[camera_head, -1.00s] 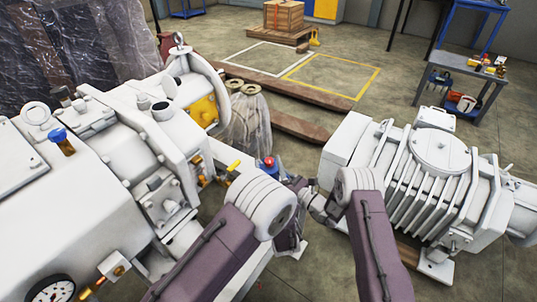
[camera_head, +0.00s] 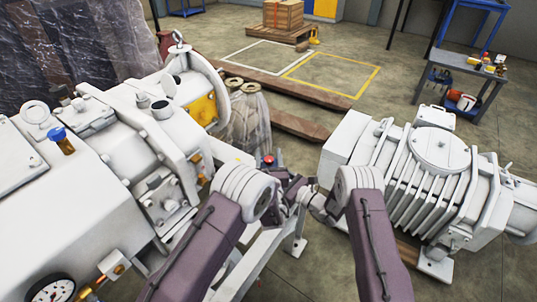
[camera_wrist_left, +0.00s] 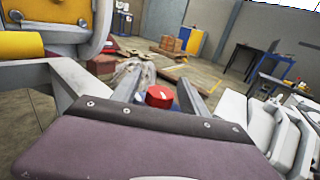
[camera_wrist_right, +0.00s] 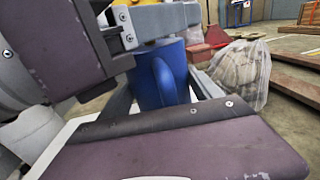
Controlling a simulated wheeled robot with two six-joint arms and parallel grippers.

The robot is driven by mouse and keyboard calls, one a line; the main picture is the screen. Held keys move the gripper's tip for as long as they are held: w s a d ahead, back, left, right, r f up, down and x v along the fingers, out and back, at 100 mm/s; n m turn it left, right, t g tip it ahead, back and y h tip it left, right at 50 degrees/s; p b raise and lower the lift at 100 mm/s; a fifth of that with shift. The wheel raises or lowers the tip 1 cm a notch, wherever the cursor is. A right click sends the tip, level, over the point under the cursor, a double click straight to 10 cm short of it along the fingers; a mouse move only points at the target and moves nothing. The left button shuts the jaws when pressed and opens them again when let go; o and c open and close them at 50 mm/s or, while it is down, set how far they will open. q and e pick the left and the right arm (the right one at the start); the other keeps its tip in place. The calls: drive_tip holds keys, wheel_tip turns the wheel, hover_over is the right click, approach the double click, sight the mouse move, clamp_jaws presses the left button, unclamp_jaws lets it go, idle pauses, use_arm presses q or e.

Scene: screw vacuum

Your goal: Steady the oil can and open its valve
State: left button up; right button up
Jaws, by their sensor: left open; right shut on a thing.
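The blue oil can (camera_wrist_right: 160,84) shows in the right wrist view with its looped handle toward the camera. Its red round cap (camera_wrist_left: 160,96), with a white mark on top, shows in the left wrist view, and it is small in the head view (camera_head: 268,160). My left gripper (camera_wrist_left: 157,88) is open, with the cap seen between its fingers; I cannot tell whether they touch it. My right gripper (camera_wrist_right: 162,90) is shut on the can from the side. In the head view the can's body is mostly hidden behind my arms.
A large white vacuum pump (camera_head: 130,150) fills the left side. A second finned white unit (camera_head: 430,175) stands at right. A plastic-wrapped bundle (camera_head: 246,120) stands behind the can. Open floor lies beyond.

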use_arm(q)
drive_tip(key=shift+w, duration=0.3)
drive_tip(key=shift+c, duration=0.3)
clamp_jaws()
drive_tip(key=n+y, duration=0.2)
drive_tip(key=y, duration=0.2)
drive_tip(key=shift+a+n+g, duration=0.25)
drive_tip(key=shift+n+g, duration=0.15)
drive_tip(key=shift+s+a+n+g+y, duration=0.15)
drive_tip(key=shift+n+g+y, duration=0.25)
drive_tip(key=shift+y, duration=0.3)
drive_tip(key=shift+a+n+g+y, duration=0.2)
drive_tip(key=shift+n+y, duration=0.35)
drive_tip(key=shift+y, duration=0.15)
drive_tip(key=shift+s+a+n+g+y, duration=0.15)
drive_tip(key=shift+n+g+y, duration=0.25)
drive_tip(key=shift+y, duration=0.3)
drive_tip(key=shift+w+r, duration=0.1)
drive_tip(key=shift+o, duration=0.3)
unclamp_jaws()
